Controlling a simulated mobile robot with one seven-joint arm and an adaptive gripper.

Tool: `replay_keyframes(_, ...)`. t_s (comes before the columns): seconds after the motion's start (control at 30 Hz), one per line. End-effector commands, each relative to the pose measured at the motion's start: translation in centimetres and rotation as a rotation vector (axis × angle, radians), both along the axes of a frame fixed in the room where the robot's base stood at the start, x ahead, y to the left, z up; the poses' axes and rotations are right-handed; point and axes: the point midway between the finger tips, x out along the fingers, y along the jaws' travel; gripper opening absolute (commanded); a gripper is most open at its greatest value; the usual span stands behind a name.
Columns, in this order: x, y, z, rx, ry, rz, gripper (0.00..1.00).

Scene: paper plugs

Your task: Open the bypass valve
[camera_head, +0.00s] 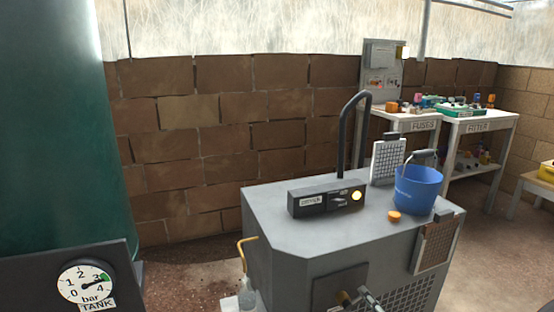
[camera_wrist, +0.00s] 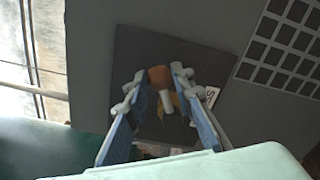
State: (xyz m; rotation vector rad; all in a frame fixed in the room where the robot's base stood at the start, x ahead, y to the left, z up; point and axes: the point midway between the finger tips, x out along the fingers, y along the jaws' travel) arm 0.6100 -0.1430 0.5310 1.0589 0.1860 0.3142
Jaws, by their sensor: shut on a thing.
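The bypass valve (camera_wrist: 166,102) is on a dark square panel (camera_wrist: 130,45) in the wrist view. It shows a brownish-orange round part, a pale stem and a bit of yellow. My gripper (camera_wrist: 160,82) has one finger on each side of it and is shut on the valve's handle; the exact contact is hard to see. A white label beside it is partly hidden by the right finger. In the head view, brass and grey valve parts (camera_head: 344,298) show at the bottom edge on the machine's front panel (camera_head: 330,288), cut off by the frame.
The grey machine (camera_head: 270,205) carries a black control box (camera_head: 325,198) with a lit yellow lamp, a blue bucket (camera_head: 418,190) and an orange cap (camera_head: 394,215). A tank gauge (camera_head: 86,283) is at lower left. Tables labelled FUSES (camera_head: 421,126) and FILTER (camera_head: 476,126) stand behind.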

Motion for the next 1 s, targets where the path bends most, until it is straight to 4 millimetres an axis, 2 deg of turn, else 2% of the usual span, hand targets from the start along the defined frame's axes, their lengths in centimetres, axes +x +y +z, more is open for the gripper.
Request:
replay_keyframes(0.3, -0.1, -0.1, -0.3, 0.020, 0.010, 0.001, 0.09)
replay_keyframes(0.6, 0.1, -0.5, -1.7, 0.239, 0.089, 0.000, 0.09)
replay_keyframes(1.0, 0.1, -0.6, -2.1, 0.301, 0.112, 0.000, 0.09)
